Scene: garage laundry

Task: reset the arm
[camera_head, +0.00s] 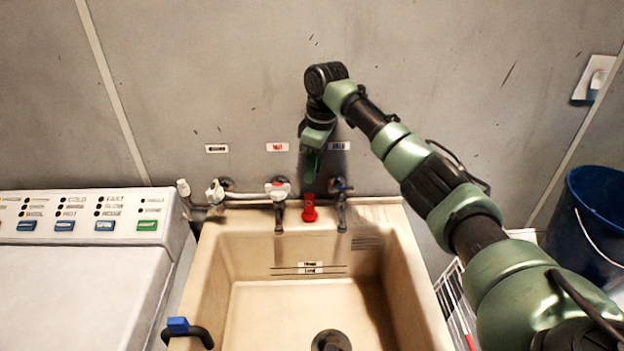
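My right arm comes in from the lower right, reaches up over the sink and bends down at the wall. My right gripper (309,186) points down behind the sink's back rim, between the two middle taps. Its fingers are small and dark here, so I cannot tell whether they are open or shut. A small red object (309,208) shows just below the fingertips at the sink's back rim; I cannot tell whether the gripper touches it. My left gripper is not in view.
The beige sink (232,260) has a tap with a red-and-white handle (277,188) and one with a blue handle (341,187) along its back. A white washing machine (70,290) stands left. A blue bucket (592,225) stands right. The basin is empty.

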